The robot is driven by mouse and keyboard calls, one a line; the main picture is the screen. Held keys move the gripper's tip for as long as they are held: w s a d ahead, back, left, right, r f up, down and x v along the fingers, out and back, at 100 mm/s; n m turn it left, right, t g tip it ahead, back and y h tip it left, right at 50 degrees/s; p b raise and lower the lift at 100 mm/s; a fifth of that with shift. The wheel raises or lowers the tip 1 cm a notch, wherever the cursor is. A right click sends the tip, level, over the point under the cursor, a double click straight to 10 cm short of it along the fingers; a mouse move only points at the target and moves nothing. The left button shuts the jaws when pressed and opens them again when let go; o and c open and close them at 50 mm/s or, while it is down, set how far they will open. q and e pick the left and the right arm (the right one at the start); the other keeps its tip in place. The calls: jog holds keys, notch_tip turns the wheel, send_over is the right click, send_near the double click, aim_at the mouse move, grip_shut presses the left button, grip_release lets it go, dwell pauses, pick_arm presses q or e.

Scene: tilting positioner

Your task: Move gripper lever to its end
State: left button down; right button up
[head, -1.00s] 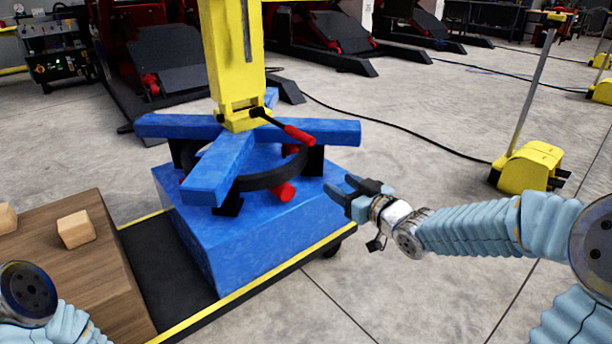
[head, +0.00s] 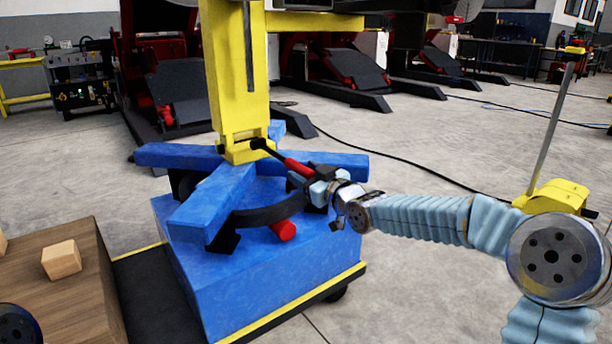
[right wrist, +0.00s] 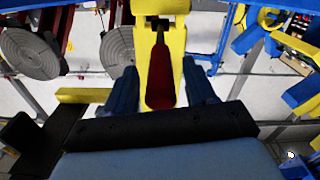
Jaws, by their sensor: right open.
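The gripper lever (head: 291,164) is a black rod with a red handle. It sticks out to the right from the base of the yellow column (head: 241,100) on the blue positioner. My right gripper (head: 301,178) is at the handle's outer end, with its jaws apart. In the right wrist view the red handle (right wrist: 161,78) lies between the two blue fingers (right wrist: 163,88), with gaps visible on both sides. My left gripper is out of view; only a bit of my left arm shows at the lower left.
The blue positioner base (head: 260,270) has crossed blue arms, a black ring and a second red handle (head: 283,230) below the lever. A wooden table (head: 85,300) with a wooden block (head: 61,260) stands at the left. A yellow-based post (head: 555,197) stands at the right.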

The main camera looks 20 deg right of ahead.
jog(key=shift+w, duration=0.1)
grip_shut()
dwell(0.3)
